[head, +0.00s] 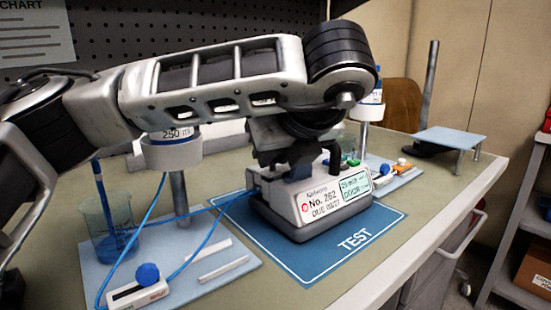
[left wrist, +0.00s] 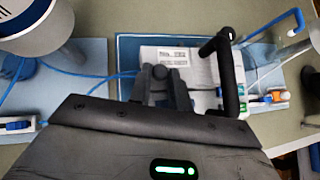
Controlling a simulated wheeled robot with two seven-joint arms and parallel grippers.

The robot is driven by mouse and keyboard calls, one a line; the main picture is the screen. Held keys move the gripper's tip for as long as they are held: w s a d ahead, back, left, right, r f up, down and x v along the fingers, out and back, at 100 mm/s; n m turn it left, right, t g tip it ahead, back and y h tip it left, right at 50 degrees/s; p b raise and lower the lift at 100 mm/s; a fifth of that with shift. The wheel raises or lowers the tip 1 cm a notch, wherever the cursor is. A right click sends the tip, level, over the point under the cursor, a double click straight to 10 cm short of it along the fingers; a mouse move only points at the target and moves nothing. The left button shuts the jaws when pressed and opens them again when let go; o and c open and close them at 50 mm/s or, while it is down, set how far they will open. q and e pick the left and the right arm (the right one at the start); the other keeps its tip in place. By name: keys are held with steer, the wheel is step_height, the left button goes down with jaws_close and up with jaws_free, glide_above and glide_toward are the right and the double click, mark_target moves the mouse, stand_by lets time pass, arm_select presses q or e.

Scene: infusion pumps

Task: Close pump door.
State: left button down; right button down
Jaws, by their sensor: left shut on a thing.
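The white and grey pump (head: 325,205), labelled No. 262, stands on a blue TEST mat (head: 355,238). It also shows in the left wrist view (left wrist: 165,54). My left gripper (head: 285,165) reaches down over the pump's top. Its fingers (left wrist: 162,85) are shut on a dark rounded knob (left wrist: 160,72) at the pump. A black bar-shaped handle (head: 335,155) rises beside the gripper, and also shows in the left wrist view (left wrist: 228,75). The pump door cannot be made out clearly; my arm and gripper hide part of the pump. My right gripper is not in view.
A beaker of blue liquid (head: 110,225) and a pale board (head: 215,265) with a blue-knobbed clamp (head: 140,290) stand at left. Blue tubing (head: 210,238) runs towards the pump. Small coloured parts (head: 400,165) lie behind it at right. The right front bench is clear.

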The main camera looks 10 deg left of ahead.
arm_select(q)
steer(key=c, duration=1.3)
jaws_free()
steer(key=p+v, duration=0.1)
steer(key=v, duration=1.5)
steer(key=shift+p, duration=0.35)
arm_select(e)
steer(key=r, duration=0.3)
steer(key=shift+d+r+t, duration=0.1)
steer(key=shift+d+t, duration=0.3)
